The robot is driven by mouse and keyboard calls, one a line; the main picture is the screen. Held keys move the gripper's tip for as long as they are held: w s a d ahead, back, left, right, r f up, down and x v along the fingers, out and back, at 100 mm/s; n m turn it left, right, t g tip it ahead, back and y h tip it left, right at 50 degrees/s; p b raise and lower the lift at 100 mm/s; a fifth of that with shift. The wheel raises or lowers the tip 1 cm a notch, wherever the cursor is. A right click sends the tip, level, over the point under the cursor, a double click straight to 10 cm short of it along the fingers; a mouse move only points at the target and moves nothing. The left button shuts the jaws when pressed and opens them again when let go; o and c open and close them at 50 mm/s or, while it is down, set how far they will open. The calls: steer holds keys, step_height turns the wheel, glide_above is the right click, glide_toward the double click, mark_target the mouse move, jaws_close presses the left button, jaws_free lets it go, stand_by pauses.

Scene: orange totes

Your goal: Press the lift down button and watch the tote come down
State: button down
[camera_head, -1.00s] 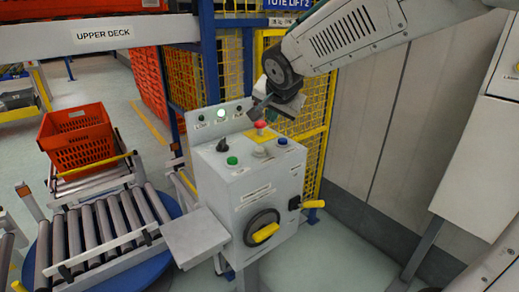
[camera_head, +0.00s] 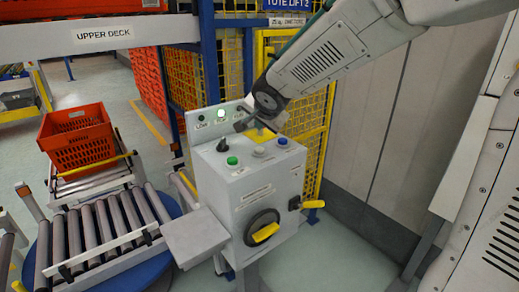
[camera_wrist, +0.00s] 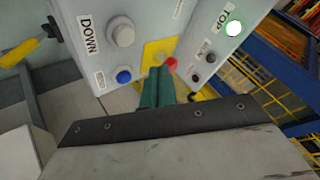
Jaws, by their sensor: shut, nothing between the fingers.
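The grey control box (camera_head: 250,190) has a grey button (camera_head: 259,152), a blue button (camera_head: 282,141), a green button (camera_head: 232,161) and a black switch (camera_head: 222,145). In the wrist view the grey button (camera_wrist: 122,33) is labelled DOWN. The blue button (camera_wrist: 124,76) is below it. A red button (camera_wrist: 170,64) sits on a yellow plate (camera_wrist: 154,48). My gripper (camera_wrist: 160,72) is shut and empty, its green fingers over the plate beside the red button; contact cannot be told. A lit lamp (camera_wrist: 234,28) is beside the TOP label. My gripper hides the red button in the head view.
Part of another orange tote (camera_head: 80,10) shows above the UPPER DECK beam (camera_head: 140,35). Yellow mesh (camera_head: 305,125) stands behind the box. A grey shelf (camera_head: 194,236) juts out at its left front.

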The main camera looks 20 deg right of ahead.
mark_target(260, 151)
steer(key=shift+f, duration=2.35)
steer(key=shift+f, duration=0.4)
